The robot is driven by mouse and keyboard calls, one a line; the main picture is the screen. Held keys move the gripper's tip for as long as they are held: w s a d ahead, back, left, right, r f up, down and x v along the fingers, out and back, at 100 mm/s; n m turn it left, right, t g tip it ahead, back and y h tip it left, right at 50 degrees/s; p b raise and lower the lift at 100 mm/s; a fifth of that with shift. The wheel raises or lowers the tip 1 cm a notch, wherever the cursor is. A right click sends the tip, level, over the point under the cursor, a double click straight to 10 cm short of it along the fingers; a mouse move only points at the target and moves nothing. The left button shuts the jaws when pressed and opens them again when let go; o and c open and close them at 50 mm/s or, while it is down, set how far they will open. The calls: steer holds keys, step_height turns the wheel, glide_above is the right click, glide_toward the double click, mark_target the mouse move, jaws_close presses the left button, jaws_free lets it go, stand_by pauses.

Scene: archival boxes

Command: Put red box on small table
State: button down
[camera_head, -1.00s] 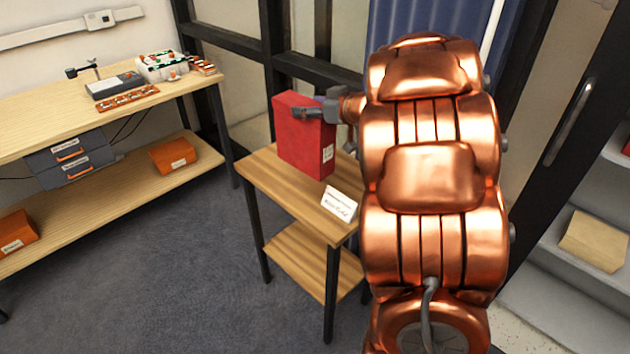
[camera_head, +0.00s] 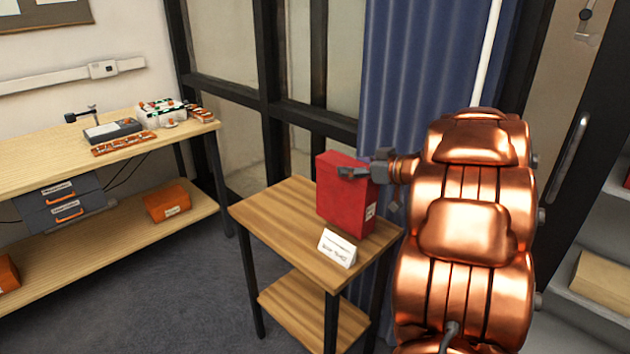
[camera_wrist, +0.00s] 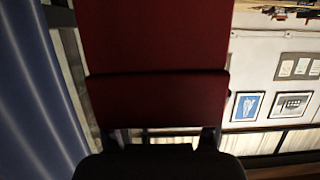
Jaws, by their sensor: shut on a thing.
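The red box (camera_head: 342,200) stands upright at the right part of the small table (camera_head: 275,215), with a white label low on its side. Its base appears at the tabletop; I cannot tell whether it rests there or hovers just above. My gripper (camera_head: 352,172) is shut on the red box near its top, reaching in from the right. In the wrist view the red box (camera_wrist: 155,100) fills the middle, between the dark fingertips of my gripper (camera_wrist: 160,135). A white folded sign (camera_head: 337,248) stands on the small table in front of the box.
A blue curtain (camera_head: 425,80) hangs behind. Shelves (camera_head: 590,310) are at the right. The small table's left part is clear.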

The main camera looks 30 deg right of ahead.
steer(key=x, duration=1.3)
steer(key=shift+a+f+b, duration=0.4)
steer(key=shift+a, duration=0.05)
steer(key=shift+f, duration=0.1)
steer(key=shift+c, duration=0.7)
jaws_free()
steer(key=shift+f, duration=0.1)
steer(key=v, duration=1.2)
steer(key=shift+w+d+r, duration=0.1)
steer(key=shift+w+r, duration=0.05)
steer(key=shift+r, duration=0.1)
